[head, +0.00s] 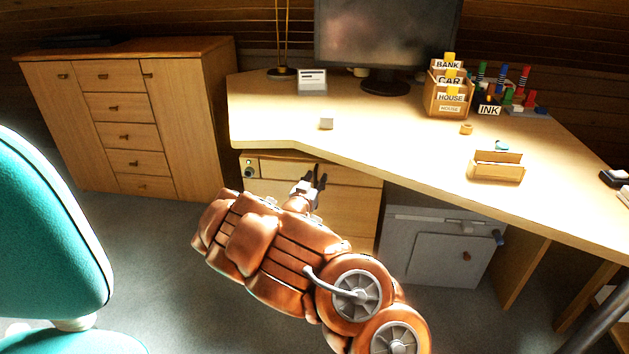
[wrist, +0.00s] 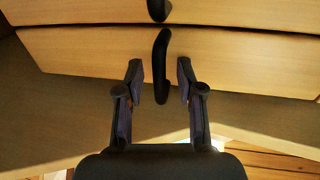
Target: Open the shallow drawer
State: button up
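The drawer unit (head: 355,215) stands under the desk in the head view, with a shallow top drawer (head: 348,177). My gripper (head: 317,182) is in front of its upper part and hides some of the fronts. In the wrist view, a wooden drawer front (wrist: 85,55) carries a dark upright handle (wrist: 161,62). My gripper (wrist: 160,80) is open there, with one finger on each side of this handle. A gap shows between the handle and each finger. The drawer front looks closed.
The desk top (head: 400,140) overhangs the drawer unit. A grey cabinet (head: 440,245) stands to its right under the desk. A teal chair (head: 45,235) is at the left. Open floor lies between the chair and the desk.

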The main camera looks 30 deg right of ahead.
jog(key=shift+c, duration=0.2)
grip_shut()
jog(key=shift+a, duration=0.1)
